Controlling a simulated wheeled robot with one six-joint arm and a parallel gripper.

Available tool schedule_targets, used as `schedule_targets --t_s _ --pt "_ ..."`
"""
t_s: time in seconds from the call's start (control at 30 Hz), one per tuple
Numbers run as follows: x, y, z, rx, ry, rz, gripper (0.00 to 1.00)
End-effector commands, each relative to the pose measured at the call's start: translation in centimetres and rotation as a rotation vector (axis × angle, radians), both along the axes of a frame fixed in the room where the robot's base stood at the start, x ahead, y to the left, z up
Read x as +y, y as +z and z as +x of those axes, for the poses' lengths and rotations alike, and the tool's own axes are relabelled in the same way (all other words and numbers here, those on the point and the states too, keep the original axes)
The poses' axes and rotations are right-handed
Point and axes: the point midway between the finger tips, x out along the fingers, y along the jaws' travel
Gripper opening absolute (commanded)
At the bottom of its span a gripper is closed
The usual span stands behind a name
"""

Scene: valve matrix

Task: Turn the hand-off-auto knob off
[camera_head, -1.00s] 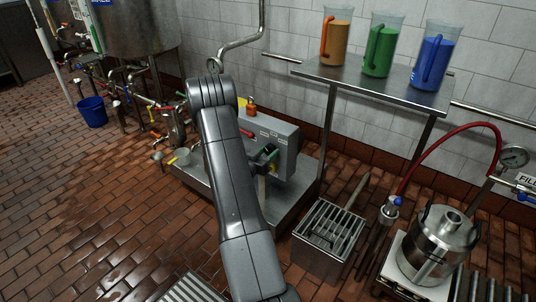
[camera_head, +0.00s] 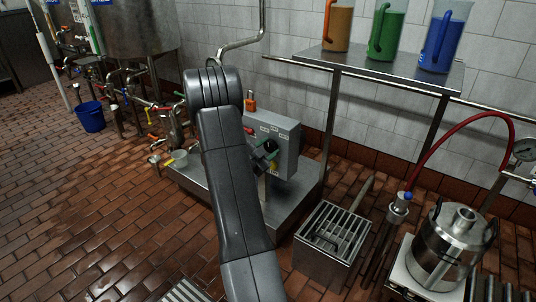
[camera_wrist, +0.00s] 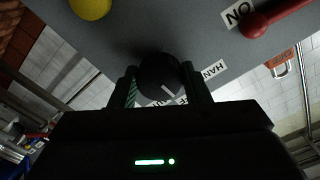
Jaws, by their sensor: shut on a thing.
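The hand-off-auto knob (camera_wrist: 160,75) is a round black knob on the underside-looking grey panel face in the wrist view. A white mark shows on it, slanted; which label it points at is hard to tell. The HAND label (camera_wrist: 213,71) is to its right, and another label is mostly hidden by my gripper. My gripper (camera_wrist: 165,88) is shut on the knob, one finger on each side. In the head view my gripper (camera_head: 267,157) is at the front of the grey control box (camera_head: 285,138), partly behind my arm.
The panel also carries a red lever (camera_wrist: 285,19) by an ON label (camera_wrist: 238,13) and a yellow button (camera_wrist: 91,7). The box stands on a steel platform (camera_head: 290,205). A grated metal box (camera_head: 332,235) and a steel pot (camera_head: 452,245) stand to the right.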

Motion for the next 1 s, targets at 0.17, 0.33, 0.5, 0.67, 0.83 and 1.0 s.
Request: schedule_targets --t_s 0.17,0.33,0.5,0.67,0.83,1.0 --pt "0.00 -0.18 -0.04 -0.033 0.000 0.048 0.20" --pt "0.00 -0.10 -0.04 -0.047 0.000 0.067 0.20" --pt "0.00 -0.05 -0.05 -0.049 -0.001 0.072 0.20" --pt "0.01 -0.06 -0.04 -0.049 0.000 0.071 0.20" --pt "0.01 -0.06 -0.04 -0.049 0.000 0.071 0.62" --pt "0.02 -0.04 -0.02 -0.049 0.000 0.070 0.64"
